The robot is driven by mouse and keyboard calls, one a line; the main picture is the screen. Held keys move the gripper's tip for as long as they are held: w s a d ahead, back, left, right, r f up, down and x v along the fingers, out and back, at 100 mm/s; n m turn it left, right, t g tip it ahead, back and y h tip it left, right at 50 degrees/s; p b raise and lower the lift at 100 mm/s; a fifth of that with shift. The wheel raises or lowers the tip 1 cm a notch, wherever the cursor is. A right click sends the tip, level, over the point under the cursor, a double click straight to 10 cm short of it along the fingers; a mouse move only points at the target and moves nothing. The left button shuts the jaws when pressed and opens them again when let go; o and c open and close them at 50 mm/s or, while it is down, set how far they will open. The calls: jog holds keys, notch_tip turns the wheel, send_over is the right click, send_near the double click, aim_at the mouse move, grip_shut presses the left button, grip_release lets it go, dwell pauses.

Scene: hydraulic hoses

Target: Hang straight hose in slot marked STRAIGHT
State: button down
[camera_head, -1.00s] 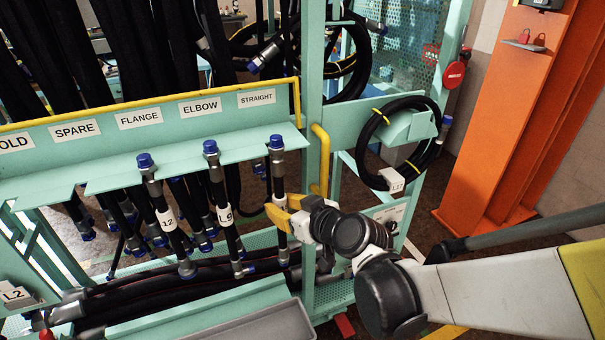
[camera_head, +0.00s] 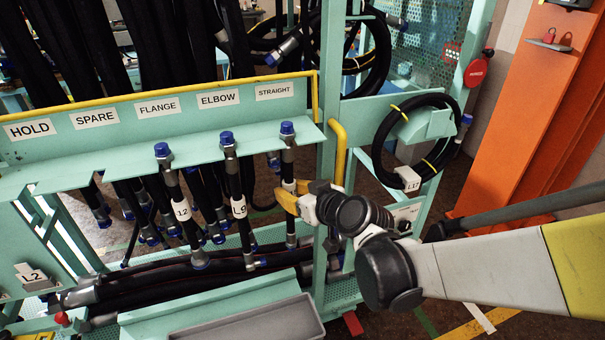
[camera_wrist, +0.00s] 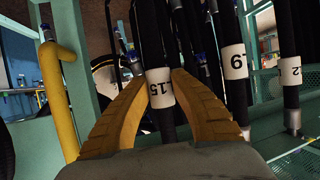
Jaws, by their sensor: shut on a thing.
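My gripper (camera_head: 292,197) is shut on a black hose (camera_head: 289,165) tagged L15 (camera_wrist: 160,88). In the wrist view, the yellow fingers (camera_wrist: 150,105) close on both sides of it at the tag. The hose hangs upright, its blue-capped top (camera_head: 287,128) above the front edge of the teal rack shelf (camera_head: 250,136), below the STRAIGHT sign (camera_head: 274,91). I cannot tell whether its collar rests in the slot. Hoses tagged L2 (camera_head: 181,209) and L9 (camera_head: 239,207) hang to its left, below the SPARE (camera_head: 96,118), FLANGE (camera_head: 158,107) and ELBOW (camera_head: 219,99) signs.
A yellow handle (camera_head: 339,150) and teal post (camera_head: 327,100) stand just right of the held hose. A coiled hose tagged L17 (camera_head: 408,178) hangs further right. Thick hoses lie low in the rack, with a grey tray (camera_head: 250,325) in front. An orange column (camera_head: 530,90) stands at the right.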

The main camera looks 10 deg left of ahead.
jog(key=c, duration=1.2)
grip_release()
jog(key=v, duration=1.2)
